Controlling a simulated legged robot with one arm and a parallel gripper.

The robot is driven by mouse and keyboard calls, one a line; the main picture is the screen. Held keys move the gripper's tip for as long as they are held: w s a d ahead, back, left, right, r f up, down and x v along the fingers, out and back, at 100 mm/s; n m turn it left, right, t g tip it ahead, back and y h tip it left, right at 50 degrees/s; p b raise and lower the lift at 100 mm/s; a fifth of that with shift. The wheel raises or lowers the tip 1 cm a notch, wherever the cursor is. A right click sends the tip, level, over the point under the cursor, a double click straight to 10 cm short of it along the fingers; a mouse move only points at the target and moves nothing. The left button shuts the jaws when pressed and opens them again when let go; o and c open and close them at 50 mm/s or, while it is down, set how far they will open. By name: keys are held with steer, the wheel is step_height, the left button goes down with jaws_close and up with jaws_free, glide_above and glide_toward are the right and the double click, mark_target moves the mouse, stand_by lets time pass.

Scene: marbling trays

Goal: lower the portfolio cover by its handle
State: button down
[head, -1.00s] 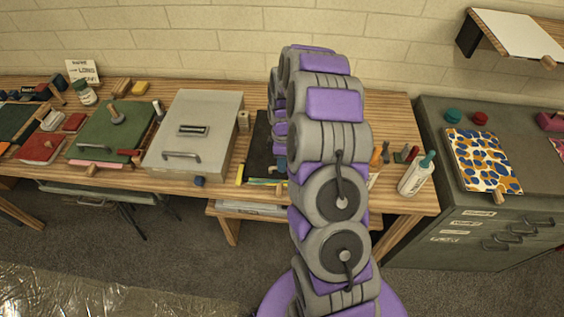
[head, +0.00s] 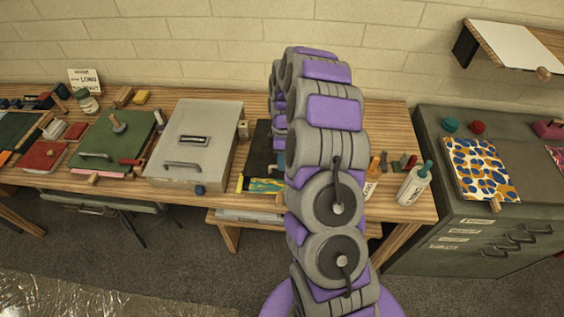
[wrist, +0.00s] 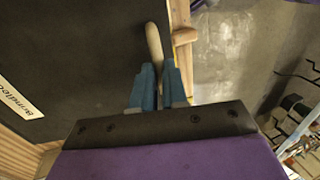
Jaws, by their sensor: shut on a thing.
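The dark portfolio cover (wrist: 85,50) fills the left of the wrist view, with a pale label (wrist: 18,100) at its edge. My gripper (wrist: 160,78) has its blue fingers closed around a pale wooden handle (wrist: 153,42) at the cover's right side. In the head view the dark portfolio (head: 261,150) shows on the table, left of my arm. A yellow and blue patterned sheet (head: 262,185) shows at its front edge. My arm hides the right part of the portfolio and my fingers there. The cover's exact tilt is unclear.
A grey box with a lid handle (head: 208,125) stands left of the portfolio. A green board (head: 125,130) lies farther left. A grey cabinet (head: 440,245) stands right of the table.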

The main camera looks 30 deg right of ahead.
steer(key=c, duration=1.1)
jaws_free()
steer(key=shift+c, duration=0.2)
steer(key=shift+r, duration=0.1)
steer(key=p+v, duration=0.1)
steer(key=v, duration=1.6)
steer(key=shift+p, duration=0.35)
steer(key=shift+w, duration=0.15)
